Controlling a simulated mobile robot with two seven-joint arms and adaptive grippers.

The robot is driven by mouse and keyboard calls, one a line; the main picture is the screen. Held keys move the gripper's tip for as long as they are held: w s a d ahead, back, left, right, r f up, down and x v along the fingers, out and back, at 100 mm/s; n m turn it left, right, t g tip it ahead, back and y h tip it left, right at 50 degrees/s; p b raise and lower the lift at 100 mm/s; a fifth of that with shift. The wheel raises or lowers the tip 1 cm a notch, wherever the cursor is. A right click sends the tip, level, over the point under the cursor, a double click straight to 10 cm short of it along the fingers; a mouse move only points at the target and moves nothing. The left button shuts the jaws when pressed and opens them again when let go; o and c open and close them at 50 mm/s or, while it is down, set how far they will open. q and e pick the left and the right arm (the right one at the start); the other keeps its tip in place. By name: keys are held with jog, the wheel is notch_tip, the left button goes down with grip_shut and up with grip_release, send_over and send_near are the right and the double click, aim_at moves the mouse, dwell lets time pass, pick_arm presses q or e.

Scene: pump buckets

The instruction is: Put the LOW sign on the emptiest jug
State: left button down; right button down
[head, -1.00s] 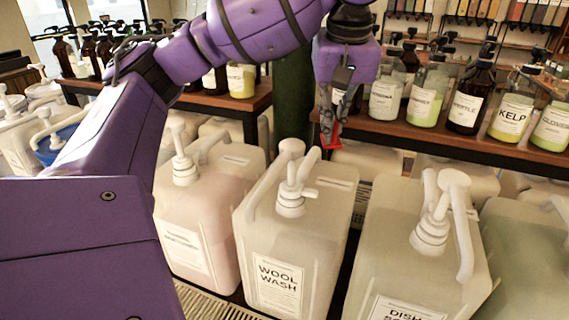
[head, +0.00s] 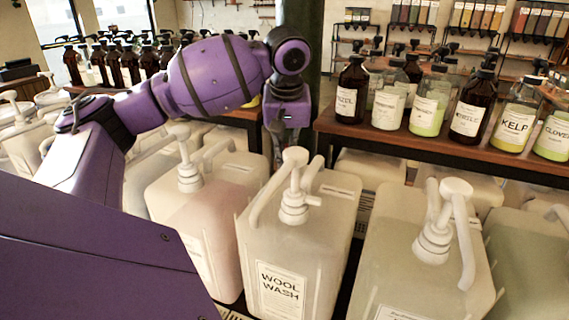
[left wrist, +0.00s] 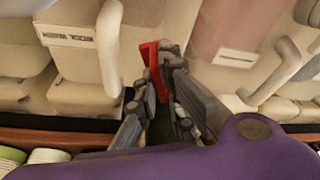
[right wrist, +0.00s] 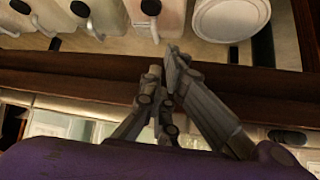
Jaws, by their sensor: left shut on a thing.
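My left gripper (head: 277,135) points down behind the pink-tinted jug (head: 208,240) and the WOOL WASH jug (head: 335,215). It is shut on the red LOW sign (left wrist: 149,66), which shows between its fingers (left wrist: 158,85) in the left wrist view. The sign is hidden in the head view. In the left wrist view the sign is over the gap between the WOOL WASH jug (left wrist: 25,62) and the pink-tinted jug (left wrist: 213,42). A dish jug (head: 385,235) and a greenish jug (head: 530,260) stand to the right. My right gripper (right wrist: 163,62) looks shut and empty.
A wooden shelf (head: 400,141) with labelled bottles, one reading KELP (head: 514,126), runs behind the jugs. White pumps, such as the WOOL WASH pump (head: 294,200), rise above the jugs. A dark post (head: 325,70) stands behind the arm.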

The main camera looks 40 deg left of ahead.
pick_arm(q)
jog(key=shift+s+x, duration=0.2)
jog(key=shift+x, duration=0.7)
jog(key=shift+s+x, duration=0.2)
jog(key=shift+x, duration=0.75)
jog(key=shift+f, duration=0.15)
jog(key=c, duration=1.9)
grip_release()
jog(key=shift+o, duration=0.2)
jog(key=v, duration=1.2)
